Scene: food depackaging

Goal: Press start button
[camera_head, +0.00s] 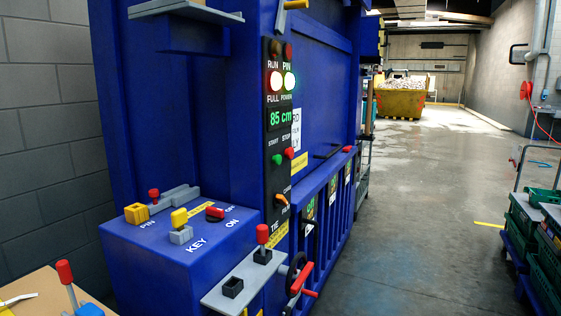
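The green start button (277,160) sits on the black control panel (277,120) on the front of a blue machine (180,265). The label START is above it. The red stop button (289,153) is just to its right and slightly higher. Neither of my grippers shows in this view.
A blue box with a yellow key piece (179,217) and a red-handled switch (214,213) juts out before the panel. A grey shelf holds a red-knobbed lever (262,236). Green crates (545,255) stand at the right. The floor between is clear.

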